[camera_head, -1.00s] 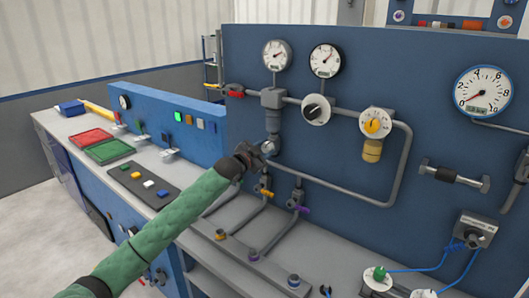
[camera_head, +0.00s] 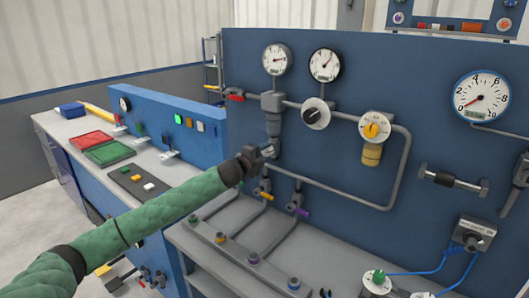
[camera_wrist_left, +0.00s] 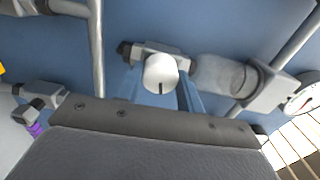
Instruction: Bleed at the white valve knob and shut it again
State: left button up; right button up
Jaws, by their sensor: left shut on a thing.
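The white valve knob (camera_wrist_left: 160,72) shows in the left wrist view, with a dark line on its face pointing down in the picture. It sits on a grey fitting below the vertical pipe with the grey body (camera_head: 273,122). My left gripper (camera_head: 267,151) reaches the fitting from the left in the head view. In the left wrist view the two bluish fingers of my left gripper (camera_wrist_left: 161,92) stand on either side of the knob, shut on it. In the head view the knob is mostly hidden by the gripper. My right gripper is not in view.
Two gauges (camera_head: 324,65) and a black-and-white knob (camera_head: 316,113) are above and right on the blue panel (camera_head: 430,110). A yellow regulator knob (camera_head: 375,127) is farther right. Orange (camera_head: 264,195) and purple (camera_head: 299,210) valve handles are close below the gripper.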

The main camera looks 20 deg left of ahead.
pick_arm(q)
jog(key=shift+m, duration=0.7)
jog(key=shift+f+m+p, duration=0.15)
jog(key=shift+m+p, duration=0.35)
jog(key=shift+m, duration=0.5)
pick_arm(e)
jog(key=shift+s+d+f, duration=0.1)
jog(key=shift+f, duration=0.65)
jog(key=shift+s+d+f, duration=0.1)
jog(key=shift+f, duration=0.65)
pick_arm(q)
jog(key=o, duration=1)
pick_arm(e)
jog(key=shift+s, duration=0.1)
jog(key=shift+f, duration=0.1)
pick_arm(q)
jog(key=shift+s+a, duration=0.1)
jog(key=shift+s, duration=0.1)
jog(key=shift+s+a+f+b, duration=0.1)
jog(key=shift+s+a+b, duration=0.05)
jog(key=shift+s+b, duration=0.2)
jog(key=b+v, duration=0.2)
jog(key=v, duration=0.4)
jog(key=shift+s, duration=0.35)
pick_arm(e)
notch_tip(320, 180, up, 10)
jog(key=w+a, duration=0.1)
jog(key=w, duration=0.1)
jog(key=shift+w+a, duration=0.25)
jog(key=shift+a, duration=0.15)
